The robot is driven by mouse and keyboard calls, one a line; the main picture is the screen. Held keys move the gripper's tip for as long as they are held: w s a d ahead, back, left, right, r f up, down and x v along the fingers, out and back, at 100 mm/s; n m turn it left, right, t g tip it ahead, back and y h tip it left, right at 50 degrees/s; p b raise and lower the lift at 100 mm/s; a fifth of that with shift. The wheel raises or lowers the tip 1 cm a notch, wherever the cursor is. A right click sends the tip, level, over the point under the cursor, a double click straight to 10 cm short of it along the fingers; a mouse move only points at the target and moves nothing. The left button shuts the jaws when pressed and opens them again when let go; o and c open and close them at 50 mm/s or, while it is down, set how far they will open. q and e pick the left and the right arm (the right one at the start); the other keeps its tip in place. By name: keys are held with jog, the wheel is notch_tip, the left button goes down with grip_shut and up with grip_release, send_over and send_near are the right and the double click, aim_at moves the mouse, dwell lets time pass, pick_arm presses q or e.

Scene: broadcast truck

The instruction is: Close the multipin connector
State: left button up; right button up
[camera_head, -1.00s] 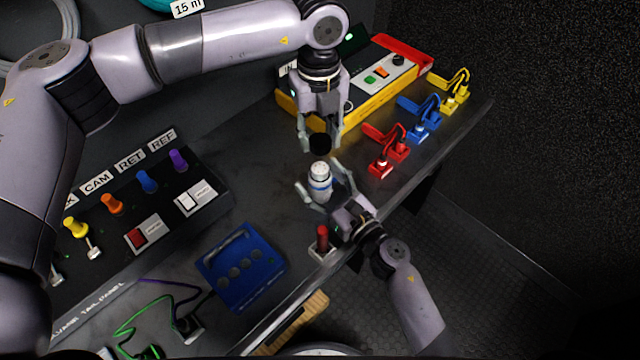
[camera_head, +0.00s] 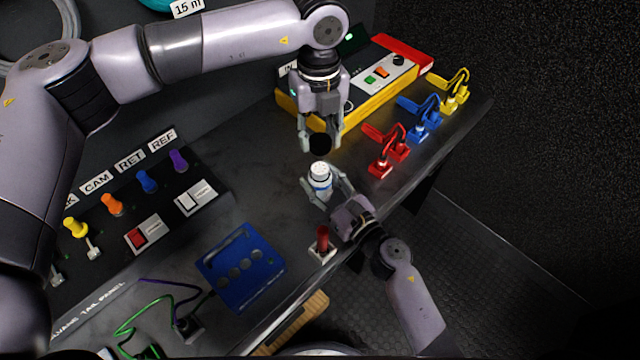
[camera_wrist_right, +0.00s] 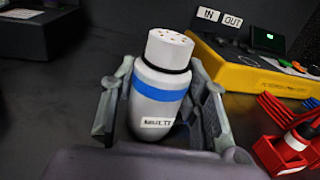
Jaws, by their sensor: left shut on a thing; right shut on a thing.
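A white connector half with a blue band (camera_head: 321,180) stands upright between the fingers of my right gripper (camera_head: 322,188), which is shut on it. Its top face with small coloured pins points up. It fills much of the right wrist view (camera_wrist_right: 160,90), with a dark ring under its white top and a label on its body. My left gripper (camera_head: 320,138) is above and behind it, pointing down, shut on a black round connector half (camera_head: 320,145). The black half is a little apart from the white one in the head view. Its mating face is hidden.
A yellow tester (camera_head: 345,95) stands behind the grippers. Red, blue and yellow plug sets (camera_head: 388,150) line the right edge. A blue block with holes (camera_head: 240,268) and a red-handled item (camera_head: 322,242) are nearer. A panel with coloured knobs (camera_head: 145,215) is left.

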aim_at(319, 166)
grip_shut()
pick_arm(q)
jog(key=shift+f, duration=2.5)
jog(key=shift+f, duration=0.9)
jog(key=shift+f, duration=0.6)
